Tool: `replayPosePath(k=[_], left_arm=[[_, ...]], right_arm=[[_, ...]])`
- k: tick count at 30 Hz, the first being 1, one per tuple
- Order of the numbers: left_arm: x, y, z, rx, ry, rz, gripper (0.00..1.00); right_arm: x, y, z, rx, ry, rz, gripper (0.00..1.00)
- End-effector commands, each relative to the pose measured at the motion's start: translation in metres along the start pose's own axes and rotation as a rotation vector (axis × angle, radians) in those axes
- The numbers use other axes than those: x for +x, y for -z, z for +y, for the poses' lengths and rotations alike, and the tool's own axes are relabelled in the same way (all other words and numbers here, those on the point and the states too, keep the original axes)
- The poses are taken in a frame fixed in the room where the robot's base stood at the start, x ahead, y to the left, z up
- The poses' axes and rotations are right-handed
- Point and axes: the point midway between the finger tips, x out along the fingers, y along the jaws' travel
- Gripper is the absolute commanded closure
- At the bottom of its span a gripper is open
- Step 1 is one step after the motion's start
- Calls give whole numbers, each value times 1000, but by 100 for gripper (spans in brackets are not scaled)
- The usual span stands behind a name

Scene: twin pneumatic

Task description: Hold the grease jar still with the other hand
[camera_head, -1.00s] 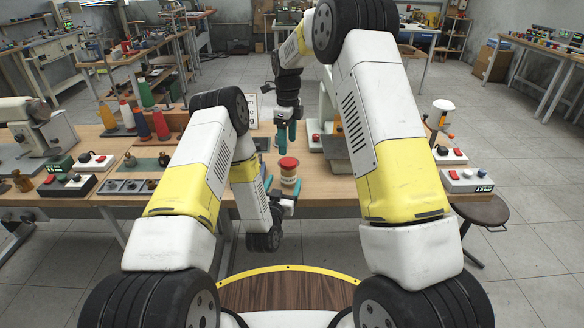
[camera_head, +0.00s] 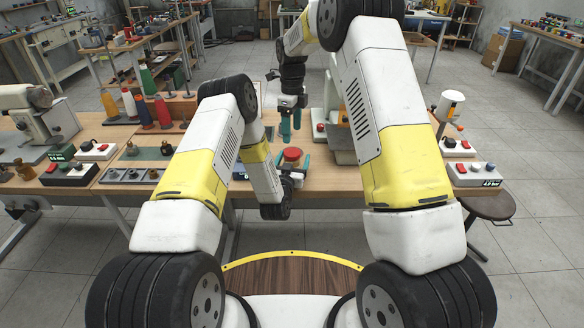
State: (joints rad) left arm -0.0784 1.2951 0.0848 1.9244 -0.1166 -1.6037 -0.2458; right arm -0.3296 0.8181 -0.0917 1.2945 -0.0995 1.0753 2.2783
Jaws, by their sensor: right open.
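The grease jar (camera_head: 292,155) has a red lid and stands upright near the front edge of the workbench. My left gripper (camera_head: 291,168) is low at the front of the jar, with teal fingertips showing at its left and right sides. Whether those fingers press on the jar cannot be made out; the jar's lower body is mostly hidden. My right gripper (camera_head: 291,128) points down with two teal fingers apart and empty. In the picture it is just above the lid, apparently behind the jar.
The workbench (camera_head: 330,180) carries a sewing machine (camera_head: 40,120) and thread cones (camera_head: 146,80) at left. Switch boxes (camera_head: 68,172) line its left front. A pale machine stands right of the jar. A stool (camera_head: 488,206) is at the right.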

Motion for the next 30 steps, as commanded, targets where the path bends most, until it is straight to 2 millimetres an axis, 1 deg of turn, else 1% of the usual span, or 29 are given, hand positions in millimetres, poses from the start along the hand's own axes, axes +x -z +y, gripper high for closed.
replayPosePath(k=[4, 5, 6, 8, 9, 11, 12, 16, 17, 23, 26, 30], left_arm=[[0, 0, 0, 0, 0, -1, 21], [0, 0, 0, 0, 0, -1, 25], [0, 0, 0, 0, 0, -1, 33], [0, 0, 0, 0, 0, -1, 45], [0, 0, 0, 0, 0, -1, 53], [0, 0, 0, 0, 0, -1, 65], [0, 0, 0, 0, 0, -1, 72], [0, 0, 0, 0, 0, -1, 98], [0, 0, 0, 0, 0, -1, 100], [0, 0, 0, 0, 0, -1, 100], [0, 0, 0, 1, 0, -1, 100], [0, 0, 0, 0, 0, -1, 100]], right_arm=[[0, 0, 0, 0, 0, 0, 31], [0, 0, 0, 0, 0, 0, 31], [0, 0, 0, 0, 0, 0, 31], [0, 0, 0, 0, 0, 0, 31], [0, 0, 0, 0, 0, 0, 31], [0, 0, 0, 0, 0, 0, 31], [0, 0, 0, 0, 0, 0, 31], [0, 0, 0, 0, 0, 0, 31], [0, 0, 0, 0, 0, 0, 31], [0, 0, 0, -15, 0, 0, 31], [0, 0, 0, -88, 0, 0, 31], [0, 0, 0, -294, 0, 0, 31]])
